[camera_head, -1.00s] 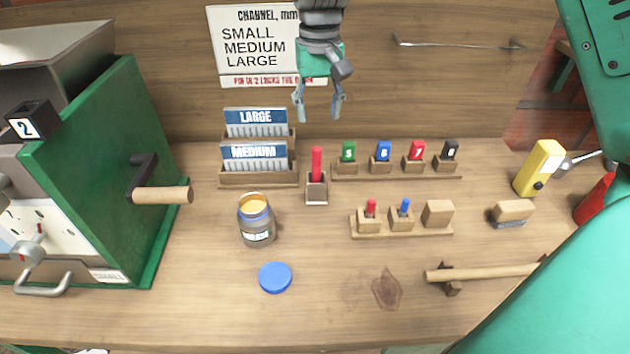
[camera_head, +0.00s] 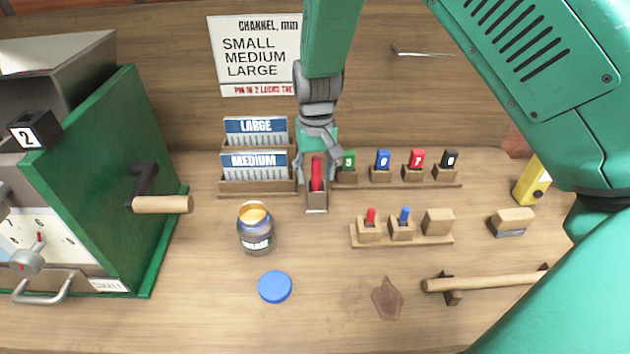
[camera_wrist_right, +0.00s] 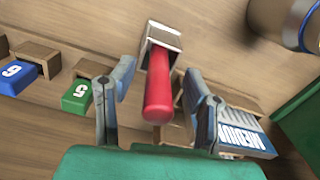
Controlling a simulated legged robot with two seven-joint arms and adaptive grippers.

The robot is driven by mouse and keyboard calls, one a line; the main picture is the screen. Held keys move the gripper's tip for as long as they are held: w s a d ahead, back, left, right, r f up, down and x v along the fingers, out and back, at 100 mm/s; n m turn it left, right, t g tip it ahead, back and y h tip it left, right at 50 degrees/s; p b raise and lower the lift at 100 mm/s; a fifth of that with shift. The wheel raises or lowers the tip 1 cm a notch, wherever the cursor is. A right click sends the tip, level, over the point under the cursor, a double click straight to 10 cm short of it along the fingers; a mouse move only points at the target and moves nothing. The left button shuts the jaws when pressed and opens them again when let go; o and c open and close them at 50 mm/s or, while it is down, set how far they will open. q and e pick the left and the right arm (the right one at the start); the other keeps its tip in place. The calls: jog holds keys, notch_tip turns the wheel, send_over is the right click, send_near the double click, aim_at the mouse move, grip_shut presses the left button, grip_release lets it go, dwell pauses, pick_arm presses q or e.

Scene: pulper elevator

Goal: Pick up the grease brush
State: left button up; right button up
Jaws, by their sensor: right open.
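The grease brush (camera_head: 316,174) stands upright with its red handle up in a small wooden holder (camera_head: 317,203) at the back middle of the bench. Its bristle end is hidden in the holder. My right gripper (camera_head: 317,167) is open, just behind and above the handle in the head view. In the right wrist view the red handle (camera_wrist_right: 158,92) lies between the two open fingers (camera_wrist_right: 156,105), with a gap on each side. My left gripper is not in view.
Card racks marked LARGE and MEDIUM (camera_head: 253,165) stand close left of the holder. A row of numbered blocks (camera_head: 382,160) is close right. An open grease jar (camera_head: 256,240) and blue lid (camera_head: 275,286) are in front. A green machine with a crank (camera_head: 163,204) stands left.

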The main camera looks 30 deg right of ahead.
jog(key=shift+f, duration=0.2)
jog(key=shift+s, duration=0.1)
grip_shut()
jog(key=shift+r, duration=0.15)
notch_tip(320, 180, up, 10)
jog(key=shift+f, duration=0.1)
dwell(0.4)
